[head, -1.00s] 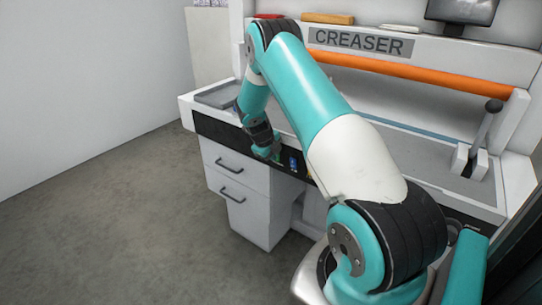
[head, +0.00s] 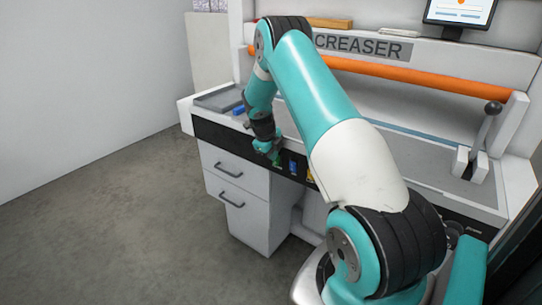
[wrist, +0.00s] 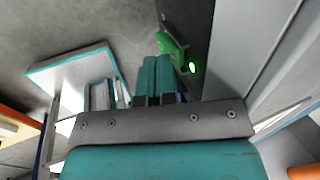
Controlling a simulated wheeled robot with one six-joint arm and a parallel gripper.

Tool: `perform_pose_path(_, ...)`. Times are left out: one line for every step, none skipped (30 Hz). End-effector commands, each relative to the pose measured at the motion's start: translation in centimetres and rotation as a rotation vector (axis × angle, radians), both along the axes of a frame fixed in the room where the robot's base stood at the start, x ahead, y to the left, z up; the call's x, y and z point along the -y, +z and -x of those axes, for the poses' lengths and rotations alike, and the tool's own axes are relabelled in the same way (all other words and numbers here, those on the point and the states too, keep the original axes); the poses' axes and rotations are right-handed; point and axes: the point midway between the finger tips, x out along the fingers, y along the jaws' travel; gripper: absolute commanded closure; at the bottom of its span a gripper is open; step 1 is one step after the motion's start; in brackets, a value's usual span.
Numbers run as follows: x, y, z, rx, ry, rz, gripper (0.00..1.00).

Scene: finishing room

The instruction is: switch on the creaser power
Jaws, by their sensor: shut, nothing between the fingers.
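The creaser (head: 360,46) is a white bench with a CREASER sign and an orange roller bar. Its monitor (head: 461,12) at the top right is lit, with a white page and an orange mark. In the wrist view a green switch (wrist: 170,46) sits on the dark front panel, with a glowing green lamp (wrist: 192,68) beside it. My gripper (head: 274,155) is at the front panel in the head view. Its teal fingers (wrist: 156,64) are shut and empty, close to the switch; I cannot tell whether they touch it.
A lever (head: 487,128) with a dark knob stands at the right of the bench. A white drawer unit (head: 235,190) is below the panel. A grey tray (head: 218,100) and a blue item (head: 239,110) are at the left end. The floor at the left is clear.

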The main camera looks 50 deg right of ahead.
Motion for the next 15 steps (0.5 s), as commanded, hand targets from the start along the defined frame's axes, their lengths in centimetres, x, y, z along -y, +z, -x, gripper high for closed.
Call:
perform_pose_path(1.4,1.2,-0.2,0.021,-0.015,0.032,1.0)
perform_pose_path(1.4,1.2,-0.2,0.021,-0.015,0.032,1.0)
perform_pose_path(1.4,1.2,-0.2,0.021,-0.015,0.032,1.0)
perform_pose_path(1.4,1.2,-0.2,0.022,-0.014,0.032,1.0)
perform_pose_path(1.4,1.2,-0.2,0.022,-0.014,0.032,1.0)
perform_pose_path(1.3,1.2,-0.2,0.021,-0.015,0.032,1.0)
perform_pose_path(1.2,1.2,-0.2,0.02,-0.014,0.031,1.0)
perform_pose_path(1.0,1.2,-0.2,0.02,-0.014,0.03,1.0)
perform_pose_path(0.8,1.2,-0.1,0.02,-0.013,0.029,1.0)
perform_pose_path(0.5,1.3,-0.1,0.02,-0.013,0.029,1.0)
perform_pose_path(0.1,1.3,0.0,0.019,-0.013,0.028,1.0)
perform_pose_path(-0.5,1.3,0.1,0.015,-0.013,0.024,1.0)
perform_pose_path(-1.1,1.2,0.2,0.012,-0.012,0.02,1.0)
perform_pose_path(-1.6,1.2,0.3,0.011,-0.011,0.017,1.0)
perform_pose_path(-2.5,1.2,0.4,0.007,-0.011,0.012,1.0)
